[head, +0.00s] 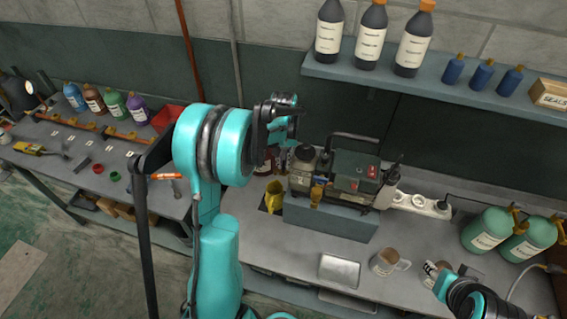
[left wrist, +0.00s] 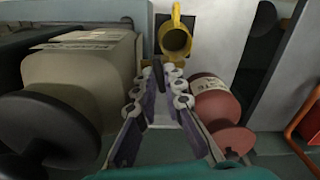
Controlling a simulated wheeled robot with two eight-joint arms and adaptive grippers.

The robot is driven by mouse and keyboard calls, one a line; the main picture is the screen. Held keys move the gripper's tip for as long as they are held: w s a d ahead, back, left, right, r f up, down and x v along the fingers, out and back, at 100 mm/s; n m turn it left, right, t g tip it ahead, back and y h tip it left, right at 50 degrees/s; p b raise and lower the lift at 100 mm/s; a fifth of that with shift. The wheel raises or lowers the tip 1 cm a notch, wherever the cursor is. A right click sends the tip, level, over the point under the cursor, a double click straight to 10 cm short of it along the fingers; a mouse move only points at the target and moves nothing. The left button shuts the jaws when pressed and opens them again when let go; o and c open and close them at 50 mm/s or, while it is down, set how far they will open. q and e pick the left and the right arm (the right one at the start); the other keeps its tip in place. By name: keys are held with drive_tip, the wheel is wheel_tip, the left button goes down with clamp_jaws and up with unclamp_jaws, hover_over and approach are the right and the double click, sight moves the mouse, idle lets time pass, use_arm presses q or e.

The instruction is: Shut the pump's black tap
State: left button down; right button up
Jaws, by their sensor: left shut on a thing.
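The pump (head: 355,178), with a dark green body, stands on a grey-blue block on the bench in the head view. My left gripper (head: 285,148) is at the pump's left end, above the bench. In the left wrist view its two fingers (left wrist: 158,88) close on a narrow dark piece (left wrist: 158,72), which looks like the black tap. The tap's base and its turn are hidden by the fingers. In the head view my arm and gripper hide the tap. My right gripper (head: 463,271) is low at the right, small and partly cut off, its jaws unclear.
A yellow jug (head: 273,197) stands left of the pump; it also shows in the left wrist view (left wrist: 175,42). There a red bottle (left wrist: 215,100) is close right of my fingers and a beige container (left wrist: 85,75) close left. A mug (head: 384,262) and metal tray (head: 340,270) stand in front.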

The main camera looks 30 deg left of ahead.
use_arm(q)
drive_tip(key=m, duration=0.2)
drive_tip(key=shift+m+b, duration=0.3)
drive_tip(key=shift+b, duration=0.05)
drive_tip(key=c, duration=1.6)
unclamp_jaws()
drive_tip(key=shift+o, duration=0.3)
drive_tip(key=shift+a, duration=0.15)
drive_tip(key=shift+r, duration=0.1)
